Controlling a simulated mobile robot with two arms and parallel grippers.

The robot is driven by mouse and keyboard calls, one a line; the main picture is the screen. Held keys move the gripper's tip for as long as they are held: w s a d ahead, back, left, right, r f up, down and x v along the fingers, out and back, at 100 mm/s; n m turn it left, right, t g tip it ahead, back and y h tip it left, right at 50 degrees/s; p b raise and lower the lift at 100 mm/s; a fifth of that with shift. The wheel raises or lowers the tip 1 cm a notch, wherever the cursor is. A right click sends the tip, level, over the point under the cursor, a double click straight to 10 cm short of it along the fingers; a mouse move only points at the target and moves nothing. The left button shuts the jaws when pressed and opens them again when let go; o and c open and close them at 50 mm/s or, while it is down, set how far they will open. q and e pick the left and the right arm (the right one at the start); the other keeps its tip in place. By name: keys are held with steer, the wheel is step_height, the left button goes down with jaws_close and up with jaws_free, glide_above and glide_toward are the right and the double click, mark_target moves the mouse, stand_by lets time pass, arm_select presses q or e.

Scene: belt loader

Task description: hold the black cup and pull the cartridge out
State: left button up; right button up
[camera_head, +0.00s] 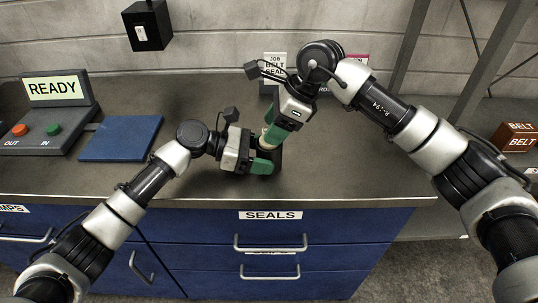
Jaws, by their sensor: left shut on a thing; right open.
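The black cup (278,157) stands on the dark counter near its middle, mostly hidden by my grippers. My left gripper (266,157) comes in from the left, low, and is shut on the cup with its green fingers. A pale cartridge (266,130) shows in part above the cup; how deep it sits in the cup cannot be seen. My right gripper (271,136) reaches down from the upper right. It is open, with its green fingers at the cartridge just above my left gripper. Whether they touch the cartridge is not clear.
A control box with a READY screen (54,89) and red and green buttons stands at the left, beside a blue mat (121,138). A job card (274,66) stands behind my grippers. Brown belt boxes (516,137) are at the far right. The front counter is clear.

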arm_select(q)
steer(key=shift+f, duration=0.15)
arm_select(e)
steer(key=shift+a+f, duration=0.35)
steer(key=shift+f, duration=0.3)
arm_select(q)
steer(key=shift+s, duration=0.1)
arm_select(e)
jaws_close()
steer(key=shift+f, duration=0.1)
steer(key=shift+r, duration=0.75)
steer(key=shift+r, duration=3.95)
